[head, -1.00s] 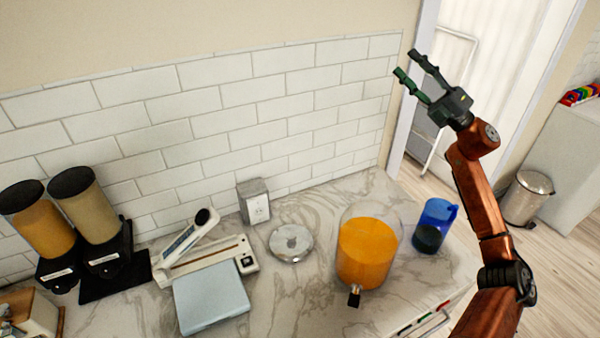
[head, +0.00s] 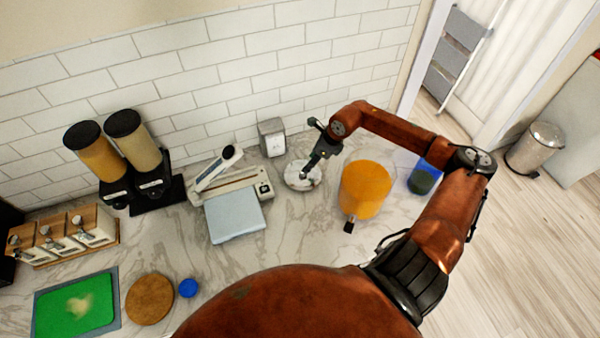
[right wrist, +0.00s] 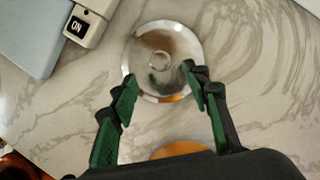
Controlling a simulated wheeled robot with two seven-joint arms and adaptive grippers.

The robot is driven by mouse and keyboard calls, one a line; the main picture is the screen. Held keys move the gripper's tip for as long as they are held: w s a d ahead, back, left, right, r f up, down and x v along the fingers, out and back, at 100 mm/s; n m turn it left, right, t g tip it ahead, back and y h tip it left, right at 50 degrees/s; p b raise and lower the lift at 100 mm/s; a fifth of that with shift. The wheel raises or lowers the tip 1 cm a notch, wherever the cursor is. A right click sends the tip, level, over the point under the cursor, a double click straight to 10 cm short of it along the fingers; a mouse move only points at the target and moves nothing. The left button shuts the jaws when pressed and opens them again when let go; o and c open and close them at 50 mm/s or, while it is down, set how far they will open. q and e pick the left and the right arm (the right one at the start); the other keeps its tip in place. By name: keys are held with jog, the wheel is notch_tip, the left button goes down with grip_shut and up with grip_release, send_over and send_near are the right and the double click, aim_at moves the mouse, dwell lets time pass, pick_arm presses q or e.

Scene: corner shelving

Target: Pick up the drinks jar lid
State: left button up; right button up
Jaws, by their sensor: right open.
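The drinks jar lid (head: 292,181) is a round, shiny metal disc lying flat on the marble counter, left of the drinks jar (head: 365,188) with orange liquid. In the right wrist view the lid (right wrist: 155,48) shows with a small knob at its centre. My right gripper (head: 311,168) is over the lid in the head view and hides part of it. In the right wrist view my right gripper (right wrist: 160,82) is open and empty, its fingers spread around the near part of the lid; contact cannot be told. My left gripper is not in view.
The jar stands close right of the gripper, with a blue jug (head: 424,177) beyond it. A sealer (head: 232,184) and pale blue scale (head: 235,216) lie left of the lid. A grey outlet box (head: 272,137) stands behind. Bare marble lies in front.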

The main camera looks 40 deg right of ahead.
aim_at(303, 173)
jog(key=p+x, duration=0.1)
jog(key=x, duration=0.5)
jog(key=shift+w+f+p, duration=0.3)
jog(key=shift+p, duration=0.05)
jog(key=shift+c, duration=0.2)
grip_shut()
jog(key=shift+r, duration=0.1)
